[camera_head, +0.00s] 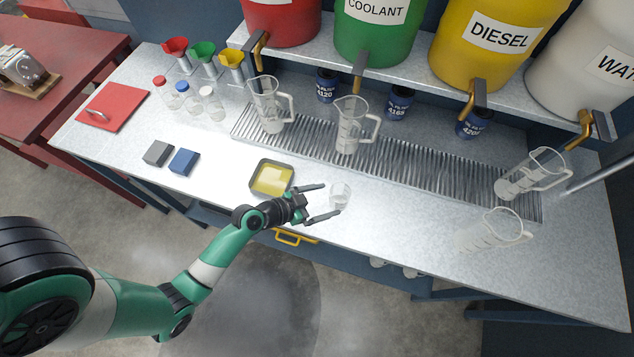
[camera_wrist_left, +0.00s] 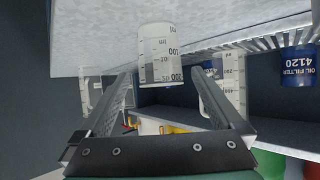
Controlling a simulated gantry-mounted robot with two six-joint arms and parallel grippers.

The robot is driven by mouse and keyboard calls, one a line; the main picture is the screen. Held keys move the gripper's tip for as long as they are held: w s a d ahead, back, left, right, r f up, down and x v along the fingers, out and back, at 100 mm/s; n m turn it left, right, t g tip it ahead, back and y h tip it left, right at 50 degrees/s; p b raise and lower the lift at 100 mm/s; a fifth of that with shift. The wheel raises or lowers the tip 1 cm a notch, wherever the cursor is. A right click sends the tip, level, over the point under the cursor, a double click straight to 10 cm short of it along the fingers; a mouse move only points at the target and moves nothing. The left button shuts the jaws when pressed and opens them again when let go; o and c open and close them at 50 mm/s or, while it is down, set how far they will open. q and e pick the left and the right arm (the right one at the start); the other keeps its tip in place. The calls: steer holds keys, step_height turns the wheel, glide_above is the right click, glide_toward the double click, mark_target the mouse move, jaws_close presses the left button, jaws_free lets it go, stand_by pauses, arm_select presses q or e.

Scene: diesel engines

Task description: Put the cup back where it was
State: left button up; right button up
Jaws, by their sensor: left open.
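The cup, a small clear measuring cup (camera_head: 341,194), stands upright on the metal counter (camera_head: 225,185) near its front edge, right of a tray with a yellow inside. My left gripper (camera_head: 331,200) is open, with its fingers pointing at the cup from the left. The left wrist view, which is upside down, shows the cup (camera_wrist_left: 160,55) with dark graduation marks, framed between the two spread fingers at about their tips. I cannot tell whether a finger touches it. The cup looks empty. My right gripper is not in view.
The yellow tray (camera_head: 257,188) sits beside my left wrist. Clear pitchers (camera_head: 350,128) stand on the ribbed drain grate (camera_head: 420,170) behind, and another pitcher (camera_head: 493,230) stands front right. Blocks (camera_head: 183,161) lie to the left.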

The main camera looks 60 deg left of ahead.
arm_select(q)
steer(key=shift+v, duration=1.6)
steer(key=w+r+m+t, duration=0.25)
steer(key=w+r, duration=0.75)
steer(key=r, duration=0.5)
step_height(320, 180, up, 38)
steer(key=t+h, duration=0.1)
steer(key=t, duration=0.8)
glide_above(331, 199)
steer(key=w+d, duration=0.7)
steer(key=s+d+r+n+t, duration=0.2)
steer(key=s+r+n+t, duration=0.15)
steer(key=s+r, duration=0.65)
step_height(331, 199, up, 25)
steer(key=w+m+p, duration=0.1)
steer(key=w+p, duration=0.1)
steer(key=p, duration=2.1)
